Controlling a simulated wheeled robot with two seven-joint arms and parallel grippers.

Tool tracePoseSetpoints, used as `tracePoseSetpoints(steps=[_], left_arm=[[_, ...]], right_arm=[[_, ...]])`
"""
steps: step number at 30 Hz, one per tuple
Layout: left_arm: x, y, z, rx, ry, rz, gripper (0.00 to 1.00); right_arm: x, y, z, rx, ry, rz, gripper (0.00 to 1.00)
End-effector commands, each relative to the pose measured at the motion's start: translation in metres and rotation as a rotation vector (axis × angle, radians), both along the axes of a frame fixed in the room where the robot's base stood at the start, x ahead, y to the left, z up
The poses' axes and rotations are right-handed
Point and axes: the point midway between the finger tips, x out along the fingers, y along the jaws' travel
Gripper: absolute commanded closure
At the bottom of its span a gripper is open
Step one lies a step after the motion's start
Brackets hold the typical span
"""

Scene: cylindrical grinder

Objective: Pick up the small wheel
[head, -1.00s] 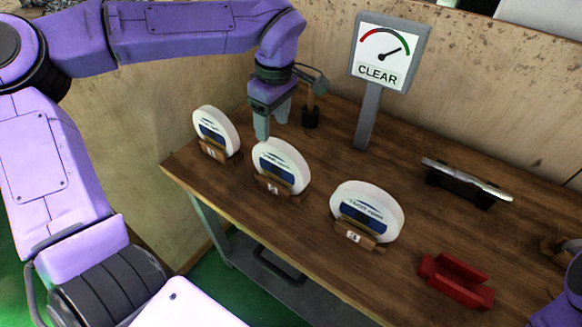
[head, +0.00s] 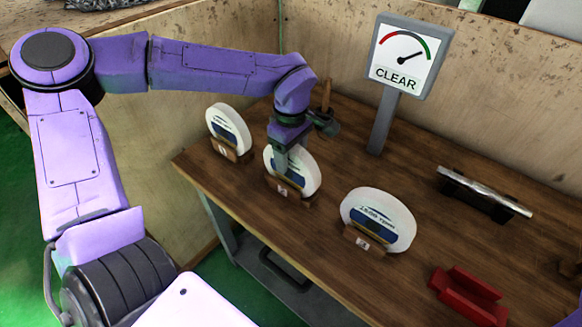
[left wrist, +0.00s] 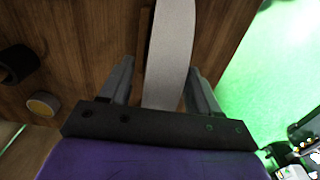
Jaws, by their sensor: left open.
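Three white wheels with blue labels stand upright in wooden holders on the bench. The left wheel (head: 229,128) looks smallest, the right wheel (head: 378,218) largest, and the middle wheel (head: 306,176) lies between them in position. My left gripper (head: 290,158) is at the middle wheel, partly covering its upper left. In the left wrist view the open fingers (left wrist: 161,75) stand on either side of a white wheel (left wrist: 172,45) seen edge-on, with gaps showing beside it. My right gripper is out of view.
A gauge sign reading CLEAR (head: 405,58) stands on a post behind the wheels. A silver bar on a dark stand (head: 484,192) and a red cradle (head: 468,296) are at right. An upright wooden handle (head: 326,95) is close behind my gripper.

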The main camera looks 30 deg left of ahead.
Motion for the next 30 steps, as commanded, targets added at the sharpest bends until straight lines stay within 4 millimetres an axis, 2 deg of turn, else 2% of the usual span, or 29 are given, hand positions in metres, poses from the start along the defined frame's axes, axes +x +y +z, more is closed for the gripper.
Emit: tracePoseSetpoints(steps=[1, 6, 7, 30], left_arm=[[0.0000, 0.0000, 0.0001, 0.000, 0.000, 0.000, 0.38], [0.0000, 0.0000, 0.0002, 0.000, 0.000, 0.000, 0.94], [0.0000, 0.0000, 0.0002, 0.000, 0.000, 0.000, 1.00], [0.0002, 0.0000, 0.0005, 0.001, -0.001, 0.000, 1.00]], right_arm=[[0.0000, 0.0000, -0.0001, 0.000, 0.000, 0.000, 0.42], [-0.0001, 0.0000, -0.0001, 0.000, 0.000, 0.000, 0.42], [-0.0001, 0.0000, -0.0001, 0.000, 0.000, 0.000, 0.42], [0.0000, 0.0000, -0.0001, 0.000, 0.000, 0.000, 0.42]])
